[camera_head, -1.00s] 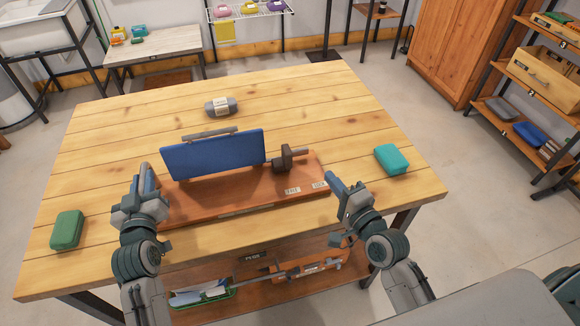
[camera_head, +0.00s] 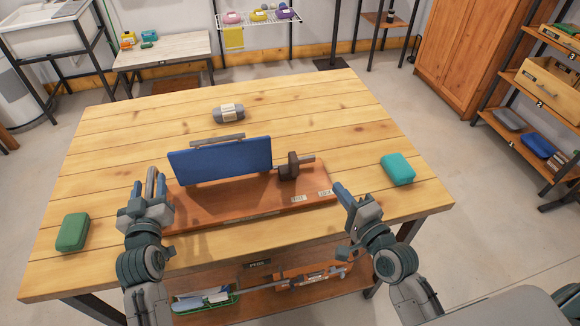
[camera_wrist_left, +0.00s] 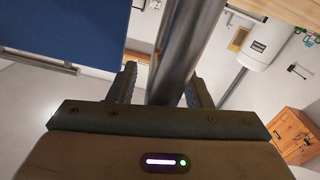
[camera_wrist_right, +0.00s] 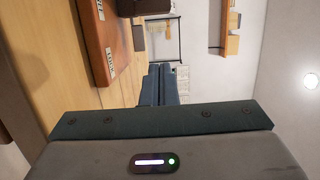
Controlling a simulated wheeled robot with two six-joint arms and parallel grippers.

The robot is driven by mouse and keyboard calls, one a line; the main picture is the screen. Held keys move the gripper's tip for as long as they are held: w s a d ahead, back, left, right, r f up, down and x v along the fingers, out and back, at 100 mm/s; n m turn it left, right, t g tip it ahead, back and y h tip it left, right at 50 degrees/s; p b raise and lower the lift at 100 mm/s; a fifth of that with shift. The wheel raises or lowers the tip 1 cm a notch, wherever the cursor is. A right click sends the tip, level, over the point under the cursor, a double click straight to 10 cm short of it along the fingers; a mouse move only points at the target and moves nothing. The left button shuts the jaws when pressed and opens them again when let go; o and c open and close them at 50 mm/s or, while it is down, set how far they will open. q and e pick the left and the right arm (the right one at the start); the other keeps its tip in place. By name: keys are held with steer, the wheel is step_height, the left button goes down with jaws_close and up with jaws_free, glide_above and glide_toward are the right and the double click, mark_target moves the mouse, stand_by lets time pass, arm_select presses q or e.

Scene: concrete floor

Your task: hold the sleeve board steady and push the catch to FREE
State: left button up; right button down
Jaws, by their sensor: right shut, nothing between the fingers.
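The sleeve board (camera_head: 222,162) is a blue padded board standing on edge on a red-brown base (camera_head: 230,206). Its blue side also shows in the left wrist view (camera_wrist_left: 70,30). A dark brown block on a metal rod (camera_head: 290,167), seemingly the catch, is at its right end. My right gripper (camera_head: 340,190) is shut and empty, right of the base and apart from the block.
The wooden table (camera_head: 300,110) is mostly clear. A green block (camera_head: 73,232) lies at left, a teal block (camera_head: 397,169) at right, and a grey roll (camera_head: 228,113) behind the board. A lower shelf (camera_head: 255,287) under the table holds a tray and tools.

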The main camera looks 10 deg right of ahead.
arm_select(q)
steer(key=s, duration=1.2)
steer(key=shift+s+a, duration=0.1)
